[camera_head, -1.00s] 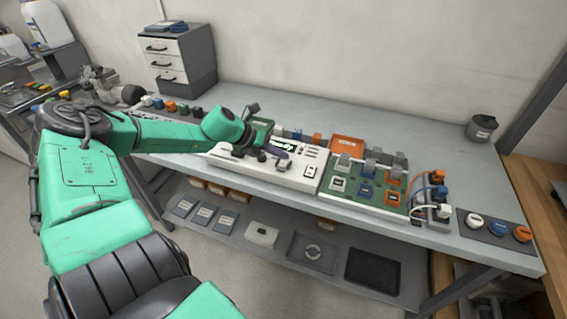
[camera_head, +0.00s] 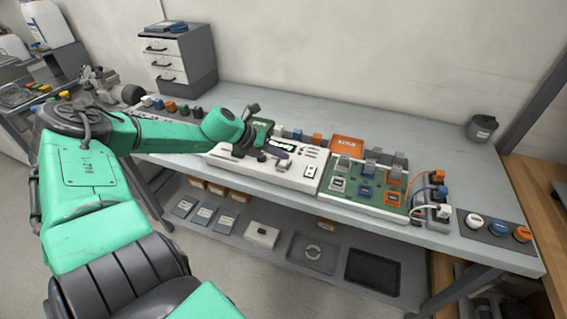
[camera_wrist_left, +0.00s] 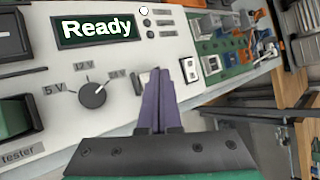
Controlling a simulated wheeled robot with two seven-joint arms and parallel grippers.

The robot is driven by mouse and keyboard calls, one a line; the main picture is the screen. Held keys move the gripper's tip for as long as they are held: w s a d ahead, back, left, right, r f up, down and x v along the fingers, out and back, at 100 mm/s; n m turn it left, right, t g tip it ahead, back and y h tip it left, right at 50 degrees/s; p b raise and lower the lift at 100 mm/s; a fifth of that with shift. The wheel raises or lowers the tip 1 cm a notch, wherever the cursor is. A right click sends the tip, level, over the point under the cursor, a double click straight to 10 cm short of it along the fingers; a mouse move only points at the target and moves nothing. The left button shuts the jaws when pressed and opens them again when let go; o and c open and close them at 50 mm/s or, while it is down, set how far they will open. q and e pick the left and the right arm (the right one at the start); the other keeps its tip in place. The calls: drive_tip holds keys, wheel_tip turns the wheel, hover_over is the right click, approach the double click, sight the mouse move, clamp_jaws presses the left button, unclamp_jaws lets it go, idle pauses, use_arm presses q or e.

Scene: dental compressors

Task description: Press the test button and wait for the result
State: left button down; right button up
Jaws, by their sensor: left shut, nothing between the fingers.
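The white tester (camera_head: 290,175) stands on the workbench. Its display reads "Ready" in the left wrist view (camera_wrist_left: 97,28). A round knob (camera_wrist_left: 94,92) below the display is ringed by voltage marks. A small light panel with a dark part (camera_wrist_left: 190,68) sits at the tester's right end. I cannot tell for sure which part is the test button. My left gripper (camera_wrist_left: 158,97) is shut and empty, over the tester's front, right of the knob and left of that panel. Whether its fingertips touch the surface I cannot tell. My right gripper is out of view.
A green board (camera_head: 365,187) with grey, blue and orange sockets lies right of the tester. An orange tray (camera_head: 346,146) is behind. Several coloured knobs line the bench's left part. A grey cup (camera_head: 481,129) stands far right.

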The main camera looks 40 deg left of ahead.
sight(280, 164)
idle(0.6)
use_arm(q)
drive_tip(key=shift+f+b, duration=0.4)
drive_tip(key=shift+b, duration=0.05)
drive_tip(key=shift+f+b, duration=0.5)
drive_tip(key=shift+b, duration=0.05)
idle(0.4)
drive_tip(key=shift+r, duration=0.1)
drive_tip(key=shift+r+p, duration=0.8)
drive_tip(key=shift+p, duration=0.05)
wheel_tip(280, 164, up, 5)
drive_tip(key=p, duration=0.5)
drive_tip(key=shift+r, duration=0.15)
